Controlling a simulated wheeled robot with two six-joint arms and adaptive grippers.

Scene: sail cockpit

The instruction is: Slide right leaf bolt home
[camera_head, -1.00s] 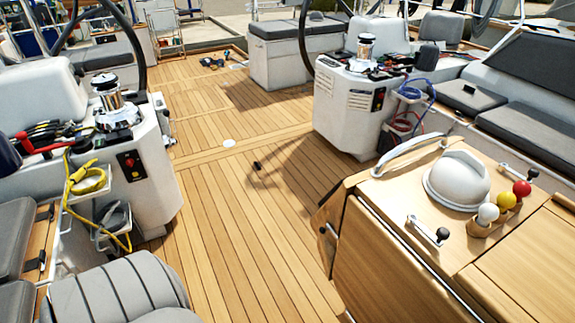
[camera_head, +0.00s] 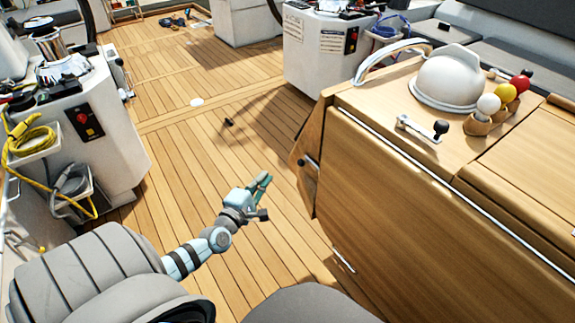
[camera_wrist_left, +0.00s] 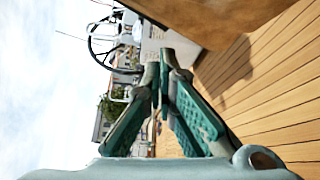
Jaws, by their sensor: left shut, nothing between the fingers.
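The wooden cockpit table (camera_head: 400,190) stands at the right of the head view, with its near leaf hanging down. A metal bolt with a black knob (camera_head: 441,127) lies on the tabletop near that edge. A similar metal fitting (camera_head: 496,74) shows partly behind the white dome. Which one is the right leaf bolt I cannot tell. My left gripper (camera_head: 264,184) is over the deck, left of the table end and apart from it. In the left wrist view its fingers (camera_wrist_left: 166,62) meet at the tips, shut and empty. My right gripper is out of view.
The deck (camera_head: 220,150) between is mostly clear.

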